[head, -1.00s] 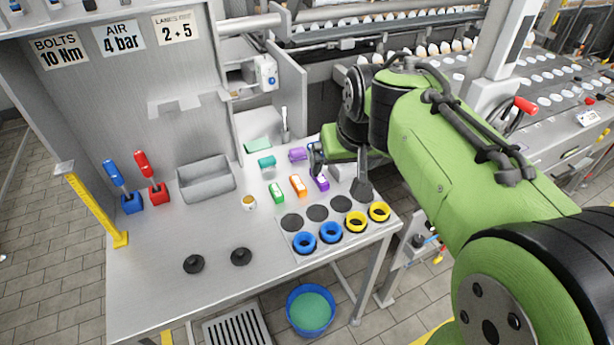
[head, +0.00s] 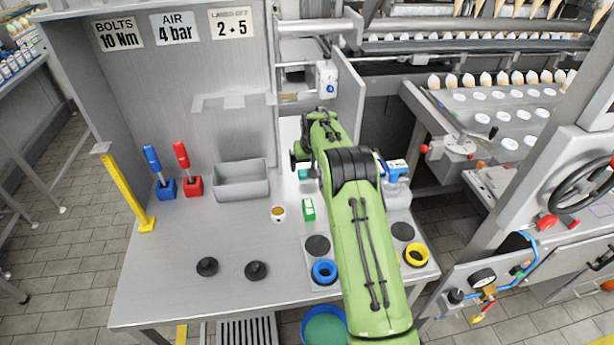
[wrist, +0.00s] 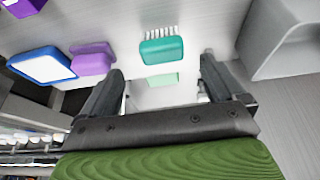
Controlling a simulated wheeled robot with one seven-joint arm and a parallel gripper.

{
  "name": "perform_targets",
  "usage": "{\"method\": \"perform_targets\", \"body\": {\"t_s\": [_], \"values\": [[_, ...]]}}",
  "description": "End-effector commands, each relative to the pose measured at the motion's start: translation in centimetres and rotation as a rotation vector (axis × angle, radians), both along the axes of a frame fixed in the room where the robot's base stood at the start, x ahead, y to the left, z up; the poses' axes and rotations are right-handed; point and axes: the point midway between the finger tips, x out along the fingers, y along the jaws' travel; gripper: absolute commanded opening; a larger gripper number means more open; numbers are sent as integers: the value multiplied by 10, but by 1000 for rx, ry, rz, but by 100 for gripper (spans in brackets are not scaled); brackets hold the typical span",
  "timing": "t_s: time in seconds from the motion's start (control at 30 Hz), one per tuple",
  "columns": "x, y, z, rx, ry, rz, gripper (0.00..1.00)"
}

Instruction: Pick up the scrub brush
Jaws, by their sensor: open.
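The scrub brush is a teal block with a row of white bristles (wrist: 162,50). In the wrist view it lies on the metal bench top, ahead of and between my fingers. In the head view only a small teal part (head: 303,174) shows at the left of my arm. My gripper (wrist: 160,88) is open, with a finger on each side and nothing between the tips. The brush appears apart from both fingers. My gripper's fingers cannot be made out in the head view.
A purple block (wrist: 93,58) and a blue-edged white box (wrist: 40,65) lie left of the brush in the wrist view. A pale green pad (wrist: 162,79) is nearby. A grey bin (head: 241,182), green block (head: 308,209) and small cup (head: 278,214) stand on the bench.

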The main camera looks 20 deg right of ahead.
Motion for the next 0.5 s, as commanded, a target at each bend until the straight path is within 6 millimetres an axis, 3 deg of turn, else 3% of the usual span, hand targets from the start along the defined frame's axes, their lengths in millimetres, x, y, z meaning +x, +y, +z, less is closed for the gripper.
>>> {"method": "perform_targets", "body": {"t_s": [0.5], "values": [[29, -3, -61, -1, -2, 1, 96]]}}
